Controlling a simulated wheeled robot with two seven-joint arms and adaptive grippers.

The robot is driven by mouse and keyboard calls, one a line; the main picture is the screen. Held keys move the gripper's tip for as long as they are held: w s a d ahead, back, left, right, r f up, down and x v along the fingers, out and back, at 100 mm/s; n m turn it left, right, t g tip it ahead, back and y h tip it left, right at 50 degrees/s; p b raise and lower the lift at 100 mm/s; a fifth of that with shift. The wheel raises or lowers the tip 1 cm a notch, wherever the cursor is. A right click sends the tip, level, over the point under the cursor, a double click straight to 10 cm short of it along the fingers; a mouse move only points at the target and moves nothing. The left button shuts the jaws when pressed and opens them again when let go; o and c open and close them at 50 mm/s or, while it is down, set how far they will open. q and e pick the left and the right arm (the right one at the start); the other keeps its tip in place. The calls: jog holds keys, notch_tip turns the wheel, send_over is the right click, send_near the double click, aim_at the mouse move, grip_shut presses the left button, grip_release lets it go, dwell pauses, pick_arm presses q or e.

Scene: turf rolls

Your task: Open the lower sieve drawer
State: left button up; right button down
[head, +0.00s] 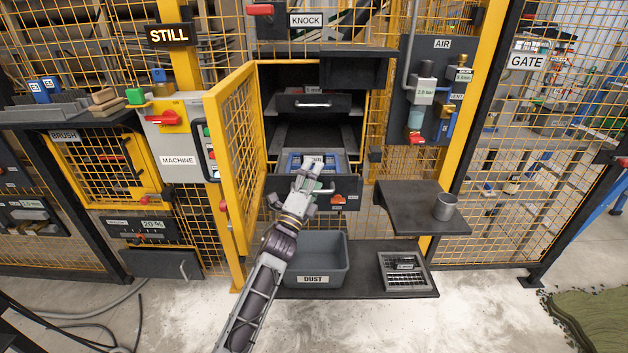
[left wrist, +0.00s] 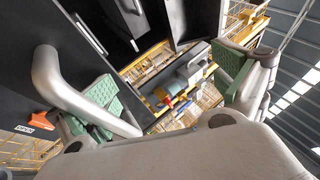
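The lower sieve drawer (head: 350,187) has a dark front and a light bar handle (head: 326,188), partly covered by my gripper. A blue-framed sieve (head: 294,160) shows behind its front. A red lever (head: 338,198) sits on the front. My left gripper (head: 311,170) is in front of this drawer, overlapping it in the head view; contact cannot be told there. A dark front with an orange lever (left wrist: 30,113) and a light handle (left wrist: 90,34) lies beyond the left finger. My right gripper is not in view.
The yellow mesh door (head: 240,150) stands open left of the cabinet. An upper drawer (head: 290,103) sits above. Below are a grey dust bin (head: 318,261) and a grate (head: 405,283). A dark shelf (head: 405,205) with a metal cup (head: 445,207) juts out right.

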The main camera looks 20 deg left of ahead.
pick_arm(q)
jog(key=shift+t, duration=0.4)
jog(key=r, duration=0.4)
jog(key=shift+s+a+r, duration=0.2)
jog(key=shift+s+r, duration=0.05)
jog(key=shift+s, duration=0.1)
jog(key=f, duration=0.3)
jog(key=shift+w+f+g, duration=0.2)
jog(key=shift+w+g, duration=0.1)
jog(key=shift+s+d+r, duration=0.15)
jog(key=shift+s, duration=0.25)
jog(key=shift+c, duration=0.3)
jog(key=shift+s+f, duration=0.1)
jog(key=shift+f, duration=0.2)
jog(key=shift+c, duration=0.3)
jog(key=shift+b+v, duration=0.7)
jog(key=shift+v, duration=1.8)
jog(key=c, duration=1.1)
jog(key=shift+b+v, duration=0.3)
jog(key=shift+v, duration=0.75)
jog(key=shift+w+f+b+v, duration=0.15)
jog(key=shift+b+v, duration=0.3)
jog(key=shift+v, duration=0.95)
jog(key=shift+f+b+v, duration=0.15)
jog(key=shift+b+v, duration=0.25)
jog(key=shift+v, duration=1.05)
jog(key=shift+w+f+b+v, duration=0.15)
jog(key=shift+b+v, duration=0.3)
jog(key=shift+v, duration=0.95)
